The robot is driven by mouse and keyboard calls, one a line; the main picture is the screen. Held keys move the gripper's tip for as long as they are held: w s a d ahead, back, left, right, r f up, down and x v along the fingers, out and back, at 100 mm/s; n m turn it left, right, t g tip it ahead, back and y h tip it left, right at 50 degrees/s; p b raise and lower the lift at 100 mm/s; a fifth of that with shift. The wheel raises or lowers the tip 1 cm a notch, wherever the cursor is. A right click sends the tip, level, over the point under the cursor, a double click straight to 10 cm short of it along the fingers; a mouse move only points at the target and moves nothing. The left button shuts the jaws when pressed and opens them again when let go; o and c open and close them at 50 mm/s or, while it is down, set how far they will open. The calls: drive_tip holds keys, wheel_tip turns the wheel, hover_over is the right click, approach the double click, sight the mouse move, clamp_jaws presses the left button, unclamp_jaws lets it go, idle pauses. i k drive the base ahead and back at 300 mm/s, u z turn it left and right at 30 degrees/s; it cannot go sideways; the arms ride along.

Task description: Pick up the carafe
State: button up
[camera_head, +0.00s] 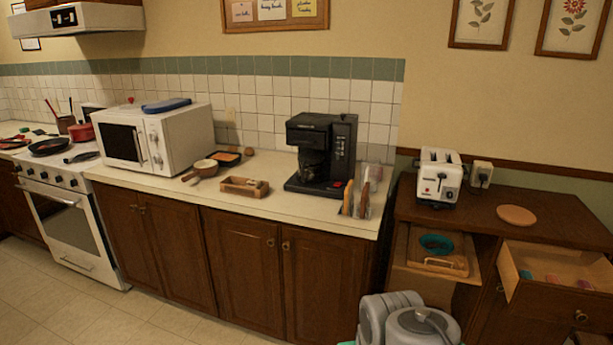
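The carafe (311,165) is a dark glass pot. It sits inside the black coffee maker (341,150), on its base plate and under its brewing head. The coffee maker stands on the counter against the tiled wall. The carafe's outline is hard to make out against the black machine, and I cannot tell where its handle points.
A wooden cabinet (544,222) with open drawers and a toaster (438,176) stands right.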

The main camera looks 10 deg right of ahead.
sight(310, 161)
drive_tip(key=u, duration=0.55)
drive_tip(key=i, duration=0.6)
drive_tip(key=u, duration=0.75)
drive_tip(key=i, duration=0.85)
drive_tip(key=z, duration=0.25)
